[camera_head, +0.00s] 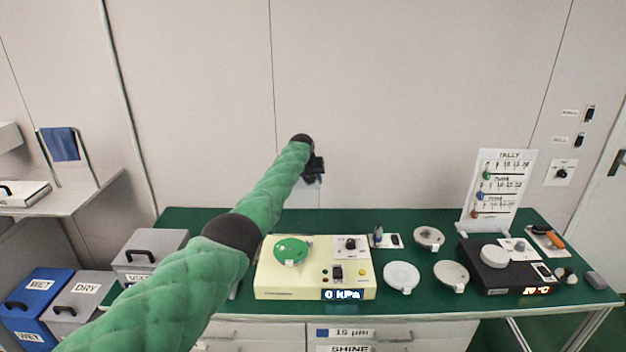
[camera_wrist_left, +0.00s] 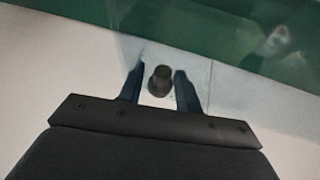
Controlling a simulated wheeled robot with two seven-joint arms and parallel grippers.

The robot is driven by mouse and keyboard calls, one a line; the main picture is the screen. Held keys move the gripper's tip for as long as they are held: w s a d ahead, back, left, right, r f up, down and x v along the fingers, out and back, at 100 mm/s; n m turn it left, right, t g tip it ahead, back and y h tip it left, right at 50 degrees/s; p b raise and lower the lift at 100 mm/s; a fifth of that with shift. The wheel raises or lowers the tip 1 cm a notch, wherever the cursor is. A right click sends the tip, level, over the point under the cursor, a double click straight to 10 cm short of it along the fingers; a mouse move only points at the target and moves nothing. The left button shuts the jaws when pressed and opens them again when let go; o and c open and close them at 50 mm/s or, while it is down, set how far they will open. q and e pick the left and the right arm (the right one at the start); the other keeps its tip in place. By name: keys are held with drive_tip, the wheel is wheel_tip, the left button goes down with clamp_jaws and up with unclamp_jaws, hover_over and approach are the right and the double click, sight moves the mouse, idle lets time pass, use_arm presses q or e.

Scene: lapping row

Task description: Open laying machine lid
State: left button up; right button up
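My left arm reaches up and away across the cream machine (camera_head: 317,267), which has a green round plate (camera_head: 291,250) on top and a display reading 0 kPa. My left gripper (camera_head: 314,178) is high above the back of the table, in front of the wall. In the left wrist view its two dark fingers (camera_wrist_left: 160,82) are apart, with a dark rounded knob (camera_wrist_left: 160,79) between them and narrow gaps beside it. A faint see-through panel (camera_wrist_left: 195,75) shows around the knob; whether it is the lid I cannot tell. My right gripper is not in view.
Several pale discs, one of them a white disc (camera_head: 401,276), lie right of the cream machine. A black hot plate (camera_head: 505,268) and a tally board (camera_head: 497,190) stand further right. A grey bin (camera_head: 150,256) is at the left. The wall is behind.

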use_arm(q)
drive_tip(key=shift+o, duration=0.3)
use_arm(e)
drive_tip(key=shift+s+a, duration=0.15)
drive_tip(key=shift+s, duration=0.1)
use_arm(q)
drive_tip(key=shift+r, duration=0.1)
drive_tip(key=shift+v, duration=0.85)
drive_tip(key=b+v, duration=0.1)
drive_tip(key=v, duration=0.3)
drive_tip(key=shift+s+a+r+b, duration=0.1)
drive_tip(key=shift+s+r+b, duration=0.1)
drive_tip(key=shift+b, duration=0.15)
drive_tip(key=shift+s+a+r, duration=0.1)
drive_tip(key=shift+s+r, duration=0.1)
drive_tip(key=shift+r, duration=0.4)
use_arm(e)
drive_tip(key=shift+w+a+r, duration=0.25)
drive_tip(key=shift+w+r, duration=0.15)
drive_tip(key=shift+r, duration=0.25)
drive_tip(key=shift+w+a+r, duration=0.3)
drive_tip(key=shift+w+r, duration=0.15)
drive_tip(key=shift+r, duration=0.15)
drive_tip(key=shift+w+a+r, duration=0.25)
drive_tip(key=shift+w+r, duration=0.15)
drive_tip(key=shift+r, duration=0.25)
use_arm(q)
drive_tip(key=shift+c, duration=0.2)
